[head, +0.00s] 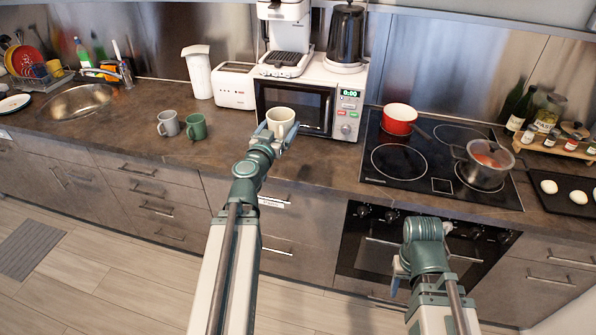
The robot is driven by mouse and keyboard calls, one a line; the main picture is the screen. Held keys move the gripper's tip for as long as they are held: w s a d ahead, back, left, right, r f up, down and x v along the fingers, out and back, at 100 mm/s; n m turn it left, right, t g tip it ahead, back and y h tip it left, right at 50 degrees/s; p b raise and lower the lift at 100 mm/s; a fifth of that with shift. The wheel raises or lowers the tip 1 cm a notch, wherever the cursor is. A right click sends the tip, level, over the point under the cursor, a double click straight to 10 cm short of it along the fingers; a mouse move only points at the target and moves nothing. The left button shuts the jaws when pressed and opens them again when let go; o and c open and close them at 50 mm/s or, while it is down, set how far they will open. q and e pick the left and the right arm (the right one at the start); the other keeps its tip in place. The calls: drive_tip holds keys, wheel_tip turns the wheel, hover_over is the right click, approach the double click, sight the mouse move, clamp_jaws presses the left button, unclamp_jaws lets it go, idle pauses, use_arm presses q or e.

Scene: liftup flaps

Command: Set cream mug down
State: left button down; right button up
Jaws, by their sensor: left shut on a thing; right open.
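The cream mug (281,118) is held upright in my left gripper (278,131), in front of the microwave near the counter's front edge. My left gripper is shut on the mug. I cannot tell whether the mug's base touches the counter (228,146). My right gripper (398,281) is low in front of the oven, away from the mug, and its fingers are mostly hidden behind its wrist.
A grey mug (168,123) and a green mug (196,127) stand to the left on the counter. The microwave (345,106) is behind the cream mug. The hob (400,160) with a red pot (399,118) is to the right. Counter between green and cream mugs is clear.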

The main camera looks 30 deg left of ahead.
use_arm(q)
wheel_tip(320, 180, down, 15)
drive_tip(key=b, duration=1.3)
drive_tip(key=shift+a+n+y, duration=0.3)
drive_tip(key=shift+a, duration=0.05)
use_arm(e)
wheel_tip(320, 180, down, 15)
use_arm(q)
drive_tip(key=shift+w, duration=0.1)
